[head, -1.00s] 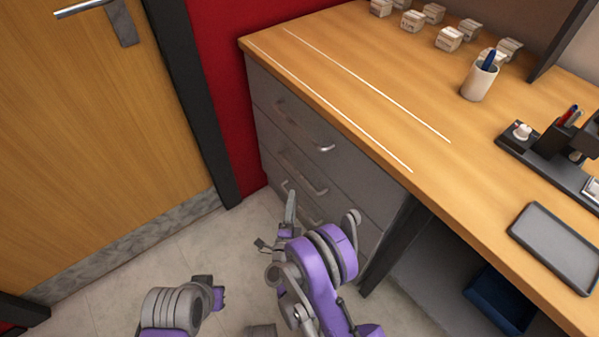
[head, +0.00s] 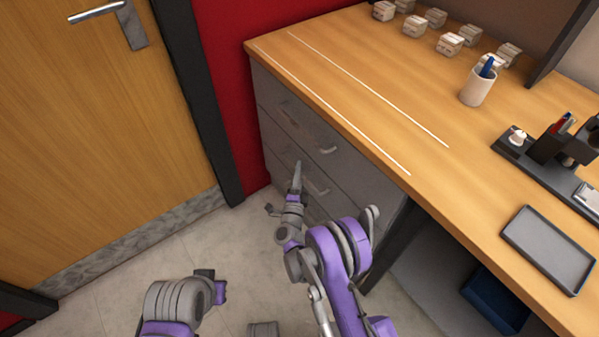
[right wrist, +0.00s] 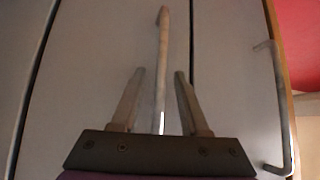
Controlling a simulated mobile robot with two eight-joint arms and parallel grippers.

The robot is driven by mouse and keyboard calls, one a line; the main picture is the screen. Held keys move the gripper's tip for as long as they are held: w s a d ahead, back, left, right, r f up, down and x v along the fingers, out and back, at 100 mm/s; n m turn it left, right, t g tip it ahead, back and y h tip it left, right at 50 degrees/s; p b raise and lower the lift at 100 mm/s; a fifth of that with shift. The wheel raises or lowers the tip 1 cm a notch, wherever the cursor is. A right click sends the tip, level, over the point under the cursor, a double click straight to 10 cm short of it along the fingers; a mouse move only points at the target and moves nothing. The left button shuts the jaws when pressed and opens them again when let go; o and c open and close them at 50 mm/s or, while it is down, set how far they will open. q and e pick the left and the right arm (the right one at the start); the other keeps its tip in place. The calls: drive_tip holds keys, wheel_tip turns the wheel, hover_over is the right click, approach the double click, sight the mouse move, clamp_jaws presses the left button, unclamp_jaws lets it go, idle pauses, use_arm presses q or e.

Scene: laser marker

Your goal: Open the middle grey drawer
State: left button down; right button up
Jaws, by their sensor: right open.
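The grey drawer unit stands under the wooden desk top, with its drawers closed. The middle grey drawer (head: 341,187) has a metal bar handle (head: 319,188), partly hidden by my right gripper (head: 284,188) in the head view. In the right wrist view, my right gripper (right wrist: 159,74) is open, with one finger on each side of that bar handle (right wrist: 163,45). I see no clear grip on the bar. The top drawer's handle (right wrist: 283,110) shows to the right. Part of my left arm shows at the lower left of the head view; its gripper jaws do not show.
A wooden door (head: 90,150) stands left. The floor (head: 215,245) before the drawers is open.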

drive_tip(key=shift+c, duration=0.2)
clamp_jaws()
idle(1.1)
